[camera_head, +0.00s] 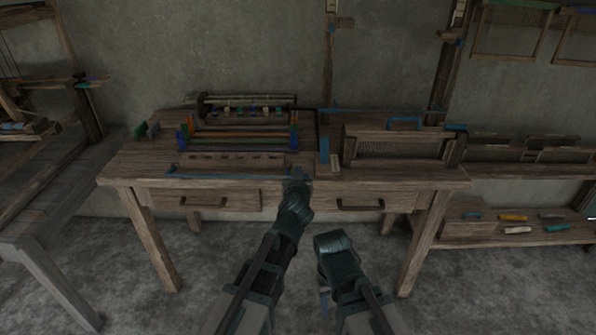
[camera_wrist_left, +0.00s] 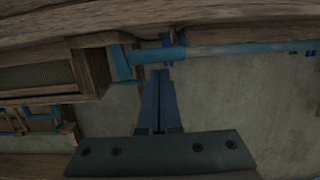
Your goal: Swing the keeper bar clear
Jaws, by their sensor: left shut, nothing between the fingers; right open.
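A thin blue bar (camera_head: 225,176), which I take for the keeper bar, lies along the front of the loom bench, left of my left gripper. A blue bar (camera_wrist_left: 235,49) also runs across the upper right of the left wrist view. My left gripper (camera_head: 298,172) is over the front edge of the bench, near the bar's right end. In the left wrist view its fingers (camera_wrist_left: 161,72) are shut and empty, tips just below the bar; contact cannot be told. My right gripper (camera_head: 325,297) hangs low in front of the bench, open, its fingers mostly hidden.
The bench (camera_head: 385,180) has two drawers below. A rack of coloured rods (camera_head: 240,138) stands at its back left and a reed frame (camera_head: 400,148) at its right. An upright blue piece (camera_head: 324,150) stands between them. A low shelf (camera_head: 470,230) holds coloured tools at the right.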

